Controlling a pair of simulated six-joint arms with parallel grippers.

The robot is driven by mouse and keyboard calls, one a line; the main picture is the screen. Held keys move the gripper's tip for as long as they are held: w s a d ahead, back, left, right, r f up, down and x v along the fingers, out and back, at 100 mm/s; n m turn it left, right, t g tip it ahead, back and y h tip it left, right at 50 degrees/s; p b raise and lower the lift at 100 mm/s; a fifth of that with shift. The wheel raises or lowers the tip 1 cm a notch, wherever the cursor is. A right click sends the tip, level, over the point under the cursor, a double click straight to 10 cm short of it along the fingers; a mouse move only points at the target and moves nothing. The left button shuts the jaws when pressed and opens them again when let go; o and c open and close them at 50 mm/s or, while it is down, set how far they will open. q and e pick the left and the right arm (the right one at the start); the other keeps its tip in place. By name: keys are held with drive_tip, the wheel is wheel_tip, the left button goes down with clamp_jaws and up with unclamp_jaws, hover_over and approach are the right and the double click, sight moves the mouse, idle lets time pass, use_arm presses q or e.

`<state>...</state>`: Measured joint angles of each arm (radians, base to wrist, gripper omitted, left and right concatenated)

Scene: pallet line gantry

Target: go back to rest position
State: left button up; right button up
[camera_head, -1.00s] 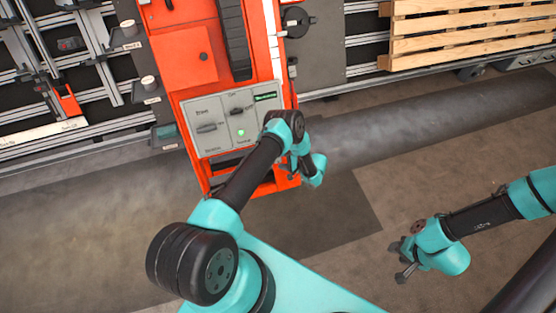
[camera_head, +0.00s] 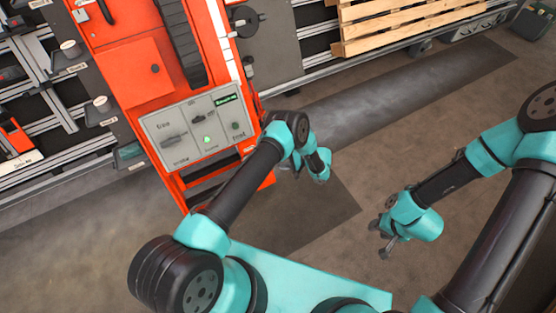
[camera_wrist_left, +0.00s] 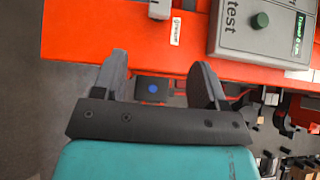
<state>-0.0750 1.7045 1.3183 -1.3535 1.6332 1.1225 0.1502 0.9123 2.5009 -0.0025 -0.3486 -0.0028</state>
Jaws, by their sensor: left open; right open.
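My left arm comes in from the left in the head view, and its wrist hangs in front of the lower right side of an orange machine (camera_head: 130,72). The left gripper shows in the left wrist view (camera_wrist_left: 160,75), open, with nothing between its fingers. My right gripper (camera_head: 380,238) is open and empty above bare floor, well right of the machine.
The machine's grey control panel (camera_head: 198,128) has a lit green lamp (camera_head: 207,139) and a small display. A rack with metal rails (camera_head: 60,160) stands at the left. A wooden pallet (camera_head: 400,22) lies at the back right. The floor between the arms is clear.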

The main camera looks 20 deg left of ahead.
idle(0.4)
use_arm(q)
drive_tip(key=s+r+g+h, duration=0.2)
drive_tip(key=s+g+h, duration=0.3)
drive_tip(key=s+h, duration=0.85)
drive_tip(key=s+a+r+n+t+h, duration=0.1)
drive_tip(key=s+r+n+t+h, duration=0.1)
drive_tip(key=s+r+t, duration=0.2)
drive_tip(key=s+a+r+n+t+h, duration=0.2)
drive_tip(key=s+r+t, duration=0.2)
drive_tip(key=s+r, duration=0.3)
drive_tip(key=v, duration=0.3)
drive_tip(key=shift+d, duration=0.2)
drive_tip(key=shift+s+h, duration=0.15)
drive_tip(key=shift+h, duration=0.1)
